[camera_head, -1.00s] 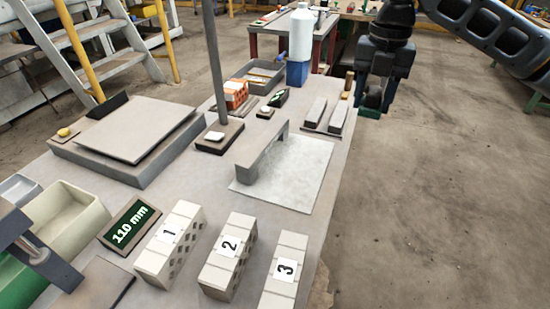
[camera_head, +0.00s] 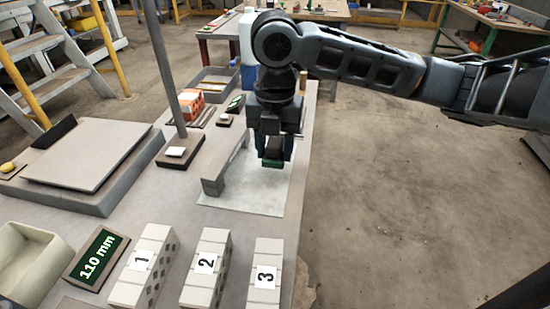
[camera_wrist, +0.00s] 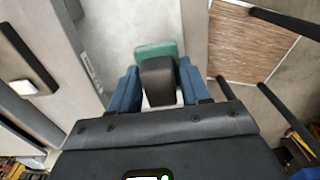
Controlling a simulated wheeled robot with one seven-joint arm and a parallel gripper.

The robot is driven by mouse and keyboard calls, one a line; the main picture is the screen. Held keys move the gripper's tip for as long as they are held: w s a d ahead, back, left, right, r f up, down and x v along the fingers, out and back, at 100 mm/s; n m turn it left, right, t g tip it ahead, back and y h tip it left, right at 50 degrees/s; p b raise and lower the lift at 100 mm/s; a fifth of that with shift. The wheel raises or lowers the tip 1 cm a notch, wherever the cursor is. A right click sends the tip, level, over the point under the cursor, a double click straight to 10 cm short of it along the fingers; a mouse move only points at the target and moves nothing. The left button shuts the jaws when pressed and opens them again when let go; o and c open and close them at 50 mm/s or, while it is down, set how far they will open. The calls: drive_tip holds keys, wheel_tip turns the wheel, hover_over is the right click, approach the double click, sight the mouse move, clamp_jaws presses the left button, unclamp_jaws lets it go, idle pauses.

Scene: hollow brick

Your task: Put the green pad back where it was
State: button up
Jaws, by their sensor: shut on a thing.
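The green pad (camera_head: 272,163) hangs at the lower end of my gripper (camera_head: 274,148), over the white sheet (camera_head: 240,195) on the bench. In the wrist view the green pad (camera_wrist: 153,48) shows beyond a dark brown block (camera_wrist: 158,82). The blue fingers of my gripper (camera_wrist: 158,72) are shut on this block, one on each side. The pad and block look like one piece. The pad appears raised above the sheet, but its exact height is unclear.
A grey bridge-shaped bar (camera_head: 224,168) stands left of my gripper. A pole on a base (camera_head: 180,150) stands farther left. Three numbered hollow bricks (camera_head: 205,268) and a "110 mm" sign (camera_head: 97,256) line the front. The sheet's right part is clear.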

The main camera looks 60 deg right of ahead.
sight(275, 161)
drive_tip(key=shift+f, duration=1.8)
drive_tip(key=shift+f, duration=0.1)
drive_tip(key=shift+f, duration=0.15)
drive_tip(key=o, duration=1)
wheel_tip(275, 161, up, 12)
drive_tip(key=shift+r+p, duration=0.25)
drive_tip(key=shift+p, duration=0.15)
